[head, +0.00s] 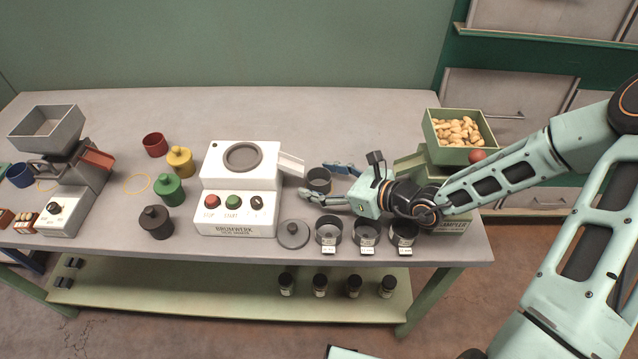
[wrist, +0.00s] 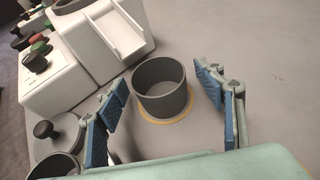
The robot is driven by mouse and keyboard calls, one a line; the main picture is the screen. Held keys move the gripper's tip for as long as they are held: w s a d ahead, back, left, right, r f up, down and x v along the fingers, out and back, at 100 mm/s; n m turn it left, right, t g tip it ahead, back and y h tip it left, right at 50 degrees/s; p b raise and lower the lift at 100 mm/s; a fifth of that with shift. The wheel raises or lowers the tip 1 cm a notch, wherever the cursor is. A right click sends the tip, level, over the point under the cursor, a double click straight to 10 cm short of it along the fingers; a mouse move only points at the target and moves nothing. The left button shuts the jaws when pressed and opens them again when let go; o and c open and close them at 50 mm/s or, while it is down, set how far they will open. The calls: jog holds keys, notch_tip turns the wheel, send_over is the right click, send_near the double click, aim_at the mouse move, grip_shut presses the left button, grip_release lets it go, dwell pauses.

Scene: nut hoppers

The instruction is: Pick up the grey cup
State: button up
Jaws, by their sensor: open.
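The grey cup (head: 319,181) is dark, open-topped and upright on the table, just right of the white machine. In the wrist view the grey cup (wrist: 161,92) looks empty and stands on a yellow ring (wrist: 166,121). My gripper (head: 325,183) is low over the table, reaching left. In the wrist view my gripper (wrist: 163,88) is open, with one blue-padded finger to each side of the cup. A gap shows between the cup and each pad. In the head view the ring is hidden.
The white machine (head: 236,221) with its chute (head: 291,163) stands close left. A dark round lid (head: 292,234) and three labelled dark containers (head: 328,232) line the front edge. A green box of nuts (head: 450,130) is at right. The table behind the cup is clear.

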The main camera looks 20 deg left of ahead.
jog(key=shift+w+a+f, duration=0.2)
jog(key=shift+a, duration=0.3)
jog(key=c, duration=1.1)
jog(key=shift+r, duration=0.1)
